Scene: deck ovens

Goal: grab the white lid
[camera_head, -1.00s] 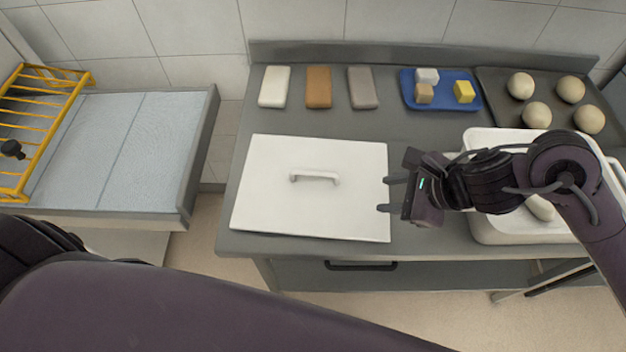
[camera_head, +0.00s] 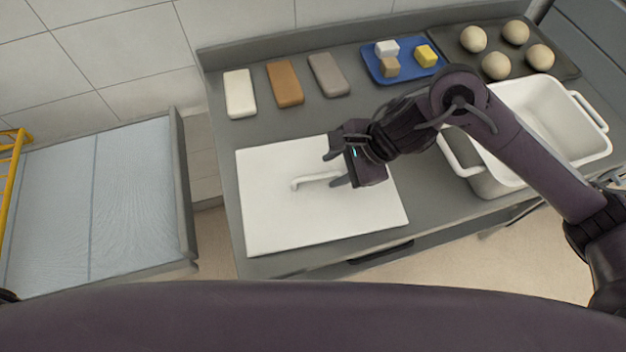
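The white lid (camera_head: 270,220) is a flat square panel lying on the grey counter, with a raised white bar handle (camera_head: 313,180) near its middle. My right gripper (camera_head: 330,169) reaches in from the right over the lid. Its two fingers are apart, pointing left, by the right end of the handle. One finger is beyond the handle and the other is near its right end, partly hiding it. I cannot tell whether either finger touches the handle. My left gripper is out of view.
A white bin (camera_head: 545,115) stands on the right, partly behind my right arm. Behind the lid lie white (camera_head: 240,93), brown (camera_head: 285,83) and grey (camera_head: 329,75) blocks, a blue tray (camera_head: 372,67) with small cubes, and a dark tray (camera_head: 518,66) with dough balls.

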